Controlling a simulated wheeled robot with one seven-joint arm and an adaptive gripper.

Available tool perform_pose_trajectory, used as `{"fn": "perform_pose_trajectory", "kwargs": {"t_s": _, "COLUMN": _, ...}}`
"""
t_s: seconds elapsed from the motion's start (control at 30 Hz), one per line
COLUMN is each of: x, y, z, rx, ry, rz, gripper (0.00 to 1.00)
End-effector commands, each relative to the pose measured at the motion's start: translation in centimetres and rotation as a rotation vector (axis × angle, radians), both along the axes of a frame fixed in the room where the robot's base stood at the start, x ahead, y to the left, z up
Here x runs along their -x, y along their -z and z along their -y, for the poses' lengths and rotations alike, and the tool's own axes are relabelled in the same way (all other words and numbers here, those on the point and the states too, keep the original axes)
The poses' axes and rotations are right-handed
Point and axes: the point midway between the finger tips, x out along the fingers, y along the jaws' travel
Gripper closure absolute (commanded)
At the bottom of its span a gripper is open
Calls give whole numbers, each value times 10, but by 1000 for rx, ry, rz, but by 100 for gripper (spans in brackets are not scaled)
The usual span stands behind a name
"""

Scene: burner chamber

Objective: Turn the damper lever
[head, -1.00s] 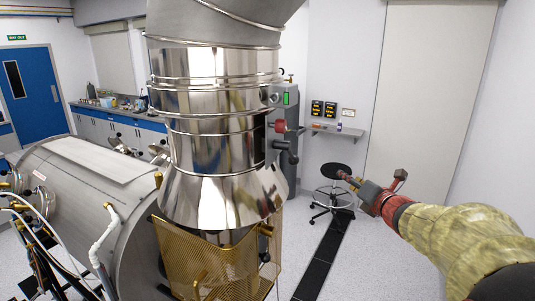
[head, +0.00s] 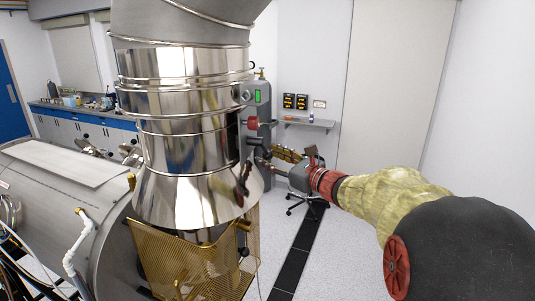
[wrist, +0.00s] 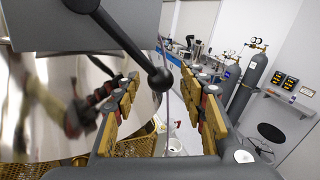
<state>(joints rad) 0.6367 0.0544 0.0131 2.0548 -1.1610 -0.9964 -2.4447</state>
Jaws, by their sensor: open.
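The damper lever, a black rod ending in a round black knob (wrist: 160,79), hangs diagonally into the wrist view from the top left. Its knob shows between the two rows of finger pads. I cannot tell whether a pad touches it. My gripper (wrist: 161,108) is open, its yellow and grey padded fingers spread on both sides. In the head view my gripper (head: 268,161) reaches in from the right, beside the shiny metal duct (head: 190,130). There the lever is small and mostly unclear near the fingers.
A perforated brass guard (head: 195,255) stands below the duct. A large metal cylinder (head: 60,195) lies at the left. A stool (wrist: 271,135) and a wall shelf (head: 308,124) are behind at the right. Gas bottles (wrist: 250,82) stand at the back. Floor on the right is free.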

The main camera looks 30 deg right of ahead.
Motion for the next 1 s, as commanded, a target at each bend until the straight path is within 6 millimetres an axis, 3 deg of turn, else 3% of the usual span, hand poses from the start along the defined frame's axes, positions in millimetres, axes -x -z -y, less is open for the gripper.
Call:
{"fn": "perform_pose_trajectory", "kwargs": {"t_s": 0.13, "x": -11, "y": -1, "z": -3, "rx": 0, "ry": 0, "rz": 1, "gripper": 58}}
{"fn": "perform_pose_trajectory", "kwargs": {"t_s": 0.43, "x": -14, "y": 0, "z": -3, "rx": 0, "ry": 1, "rz": 0, "gripper": 58}}
{"fn": "perform_pose_trajectory", "kwargs": {"t_s": 1.0, "x": -14, "y": 0, "z": -3, "rx": -1, "ry": 1, "rz": 0, "gripper": 90}}
